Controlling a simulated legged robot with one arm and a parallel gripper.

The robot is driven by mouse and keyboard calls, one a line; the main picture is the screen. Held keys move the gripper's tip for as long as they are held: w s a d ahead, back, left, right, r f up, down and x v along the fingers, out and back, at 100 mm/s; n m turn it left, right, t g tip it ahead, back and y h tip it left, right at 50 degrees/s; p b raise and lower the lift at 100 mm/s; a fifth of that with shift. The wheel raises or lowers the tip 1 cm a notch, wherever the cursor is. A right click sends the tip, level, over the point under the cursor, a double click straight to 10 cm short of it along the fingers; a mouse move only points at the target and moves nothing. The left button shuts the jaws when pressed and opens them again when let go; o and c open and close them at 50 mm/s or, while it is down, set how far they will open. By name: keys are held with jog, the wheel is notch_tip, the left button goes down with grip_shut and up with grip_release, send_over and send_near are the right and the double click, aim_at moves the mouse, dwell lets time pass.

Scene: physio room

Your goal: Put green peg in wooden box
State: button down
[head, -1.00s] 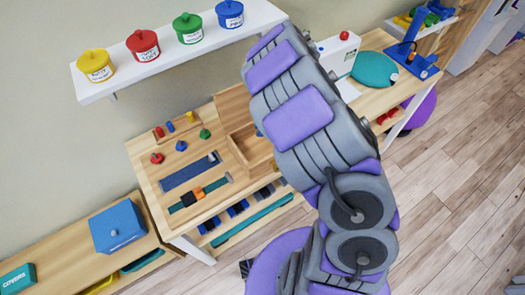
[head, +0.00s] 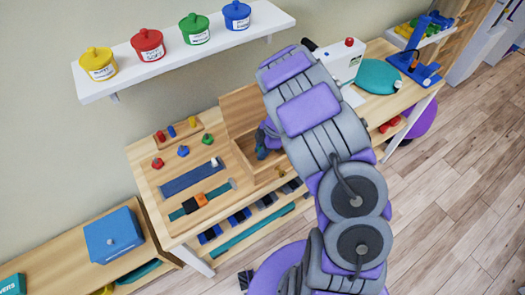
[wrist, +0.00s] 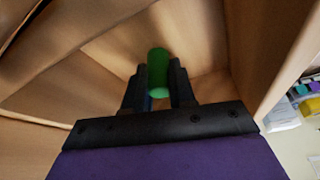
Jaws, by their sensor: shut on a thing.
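The green peg (wrist: 158,68) is between the two fingers of my gripper (wrist: 158,88) in the wrist view, and the fingers are shut on it. Wooden walls of the wooden box (wrist: 210,45) surround the peg on several sides there. In the head view the wooden box (head: 238,148) stands open on the table, with a raised panel at its back. My gripper (head: 263,146) is at the box's opening, partly hidden by my arm. The peg cannot be made out in the head view. Whether the peg touches the box floor cannot be told.
Left of the box are a small rack with pegs (head: 183,134), red, blue and green knobs (head: 183,151), and strap boards (head: 190,180). A shelf with several lidded pots (head: 185,40) hangs above. A white box (head: 345,62) and teal disc (head: 379,77) lie to the right.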

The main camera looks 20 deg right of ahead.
jog(key=shift+a, duration=0.1)
jog(key=c, duration=1.3)
grip_release()
jog(key=shift+d, duration=0.35)
jog(key=shift+c, duration=0.2)
jog(key=o, duration=0.4)
jog(key=shift+d, duration=0.6)
jog(key=shift+a, duration=0.6)
jog(key=shift+r, duration=0.4)
jog(key=p+v, duration=0.3)
jog(key=v, duration=0.8)
jog(key=shift+p, duration=0.4)
jog(key=shift+d, duration=0.25)
